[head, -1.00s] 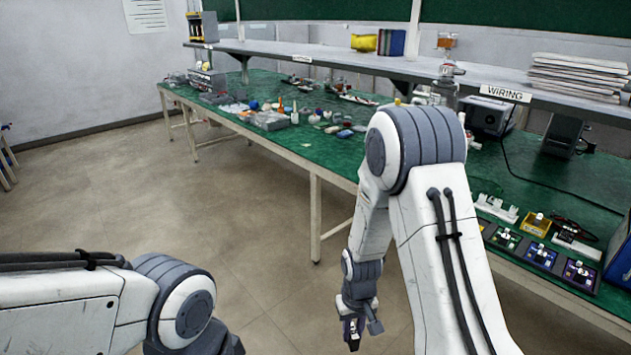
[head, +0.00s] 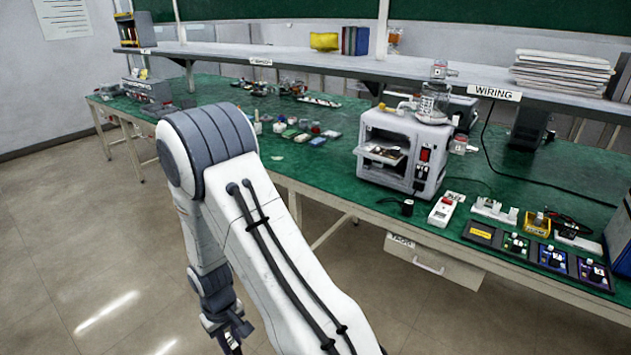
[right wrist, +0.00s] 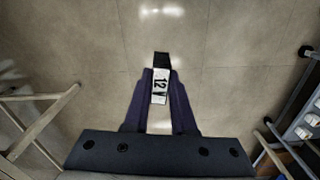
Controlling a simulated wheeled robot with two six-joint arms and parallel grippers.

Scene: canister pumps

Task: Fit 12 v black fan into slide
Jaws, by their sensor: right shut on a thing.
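My right gripper (head: 229,338) hangs low over the floor, in front of the green bench, at the bottom of the head view. In the right wrist view its two fingers (right wrist: 160,76) are shut on the 12 V black fan (right wrist: 161,60), a small dark piece with a white label reading "12 V". Only its dark tip and label show between the fingers. The piece is held in the air with only floor behind it. I cannot tell which thing on the bench is the slide. My left gripper is out of the head view.
On the green bench (head: 330,158) stands a white machine (head: 400,150) with a clear jar (head: 434,103) on top. To its right are a white switched block (head: 444,208) and a row of dark coloured-edged modules (head: 552,258). A shelf (head: 300,62) runs behind. Open floor lies left.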

